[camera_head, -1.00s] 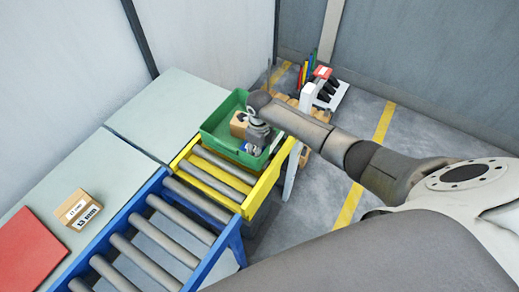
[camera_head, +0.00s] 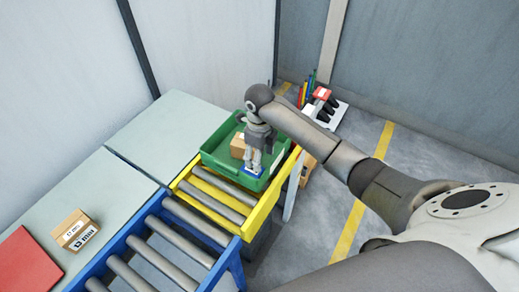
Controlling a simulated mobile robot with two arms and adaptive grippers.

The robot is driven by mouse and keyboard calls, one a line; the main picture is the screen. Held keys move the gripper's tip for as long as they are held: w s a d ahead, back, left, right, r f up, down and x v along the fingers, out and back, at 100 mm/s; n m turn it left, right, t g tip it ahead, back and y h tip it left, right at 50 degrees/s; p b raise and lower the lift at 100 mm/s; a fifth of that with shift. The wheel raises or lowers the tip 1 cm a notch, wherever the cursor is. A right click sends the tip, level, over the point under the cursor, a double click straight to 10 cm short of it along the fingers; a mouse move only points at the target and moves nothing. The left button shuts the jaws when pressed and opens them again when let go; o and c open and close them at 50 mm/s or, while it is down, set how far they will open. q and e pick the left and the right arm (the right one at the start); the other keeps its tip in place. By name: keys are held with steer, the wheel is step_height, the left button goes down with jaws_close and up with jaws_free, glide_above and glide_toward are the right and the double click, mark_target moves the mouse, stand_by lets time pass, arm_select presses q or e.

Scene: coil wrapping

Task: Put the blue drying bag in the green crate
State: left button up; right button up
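The green crate (camera_head: 218,160) stands at the far end of the roller conveyor. The blue drying bag (camera_head: 253,171), with white on it, lies inside the crate near its front right side. My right gripper (camera_head: 252,165) points down into the crate just above the bag. Its two fingers look spread apart, with the bag below their tips. Whether a fingertip still touches the bag is too small to tell. My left gripper is not in view.
A brown box (camera_head: 238,147) sits in the crate beside my gripper. The yellow-framed rollers (camera_head: 212,194) in front are bare. A labelled carton (camera_head: 75,230) and a red flat item (camera_head: 27,262) lie on the left table. A stand with coloured items (camera_head: 325,105) is behind right.

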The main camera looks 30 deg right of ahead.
steer(key=shift+r, duration=1.5)
steer(key=shift+f, duration=0.1)
